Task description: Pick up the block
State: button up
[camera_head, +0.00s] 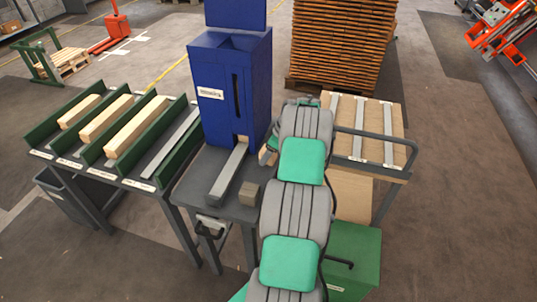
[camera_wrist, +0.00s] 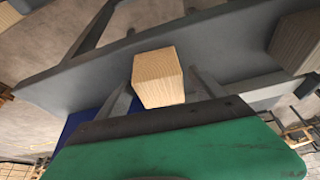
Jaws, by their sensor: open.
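A light wooden block (camera_wrist: 158,77) sits in the middle of the wrist view, between the two grey fingers of my gripper (camera_wrist: 162,88). The fingers are apart, with one on each side of the block; I cannot tell whether either touches it. In the head view this block (camera_head: 266,157) shows partly beside my arm, near the blue machine's foot. My gripper is mostly hidden behind my arm there. A second, darker block (camera_head: 250,193) stands on the dark grey table (camera_head: 215,172). It also shows at the right edge of the wrist view (camera_wrist: 297,42).
A blue machine (camera_head: 230,90) with a grey chute (camera_head: 228,175) stands at the table's back. A green-railed rack (camera_head: 110,150) with wooden bars is at left. A wooden stand (camera_head: 372,125) with a grey rail and a green box (camera_head: 352,258) are at right.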

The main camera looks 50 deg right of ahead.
aim_at(265, 150)
jog(key=shift+c, duration=0.5)
jog(key=c, duration=1.4)
jog(key=shift+r, duration=0.1)
jog(key=shift+r+b, duration=0.25)
jog(key=shift+b, duration=0.1)
jog(key=r, duration=0.1)
jog(key=r+b, duration=0.1)
jog(key=r, duration=0.1)
jog(key=shift+a, duration=0.25)
jog(key=s+a+r+b, duration=0.4)
jog(key=a+r, duration=0.5)
jog(key=a, duration=0.4)
jog(key=shift+s+r, duration=0.15)
